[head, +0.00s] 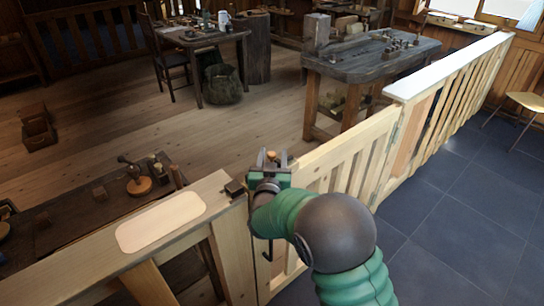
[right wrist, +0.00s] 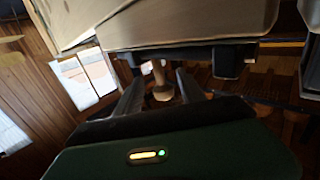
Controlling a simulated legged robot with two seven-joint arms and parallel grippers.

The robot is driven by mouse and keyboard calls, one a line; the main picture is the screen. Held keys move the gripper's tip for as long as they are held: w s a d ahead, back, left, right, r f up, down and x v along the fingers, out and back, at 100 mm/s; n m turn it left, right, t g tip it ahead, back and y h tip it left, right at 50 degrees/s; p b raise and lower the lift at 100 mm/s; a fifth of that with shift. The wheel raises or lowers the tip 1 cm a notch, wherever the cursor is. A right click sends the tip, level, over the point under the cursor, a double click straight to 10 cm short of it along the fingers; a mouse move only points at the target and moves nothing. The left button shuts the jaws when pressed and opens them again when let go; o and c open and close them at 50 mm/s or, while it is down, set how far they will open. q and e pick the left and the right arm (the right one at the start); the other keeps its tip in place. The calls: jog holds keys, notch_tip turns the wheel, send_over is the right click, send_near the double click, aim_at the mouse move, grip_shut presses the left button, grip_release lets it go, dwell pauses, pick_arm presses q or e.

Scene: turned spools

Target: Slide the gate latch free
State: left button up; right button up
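The wooden gate (head: 335,165) stands in line with the fence, closed up to the post (head: 232,240). A small dark metal latch piece (head: 234,188) sits on top of the post, beside the gate's edge. My right gripper (head: 270,160) is over the gate's latch end with its fingers apart. A pale wooden knob (right wrist: 161,82) shows between the fingers in the right wrist view, with gaps on both sides. The knob's top also shows in the head view (head: 271,154). My gripper and arm hide much of the latch. My left gripper is not seen.
A pale rounded pad (head: 160,221) lies on the rail left of the post. A dark workbench (head: 370,55) stands beyond the gate. A low bench with spools (head: 139,186) is at the left. Tiled floor (head: 440,220) is open at the right.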

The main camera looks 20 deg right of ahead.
jog(key=v, duration=1.7)
jog(key=shift+w+p, duration=0.1)
jog(key=shift+p, duration=0.2)
jog(key=s+d+f+n+g+y+p, duration=0.1)
jog(key=s+f+n+g+y+p, duration=0.1)
jog(key=s+g+p, duration=0.3)
jog(key=s+d+f+n+g+y+p, duration=0.1)
jog(key=s+f+n+g+y+p, duration=0.2)
jog(key=s, duration=1)
jog(key=g+y+p, duration=0.2)
jog(key=g, duration=0.3)
jog(key=shift+s+d+f+g+y+p, duration=0.2)
jog(key=shift+d+f+g+y+p, duration=0.1)
jog(key=shift+f+g+p, duration=0.1)
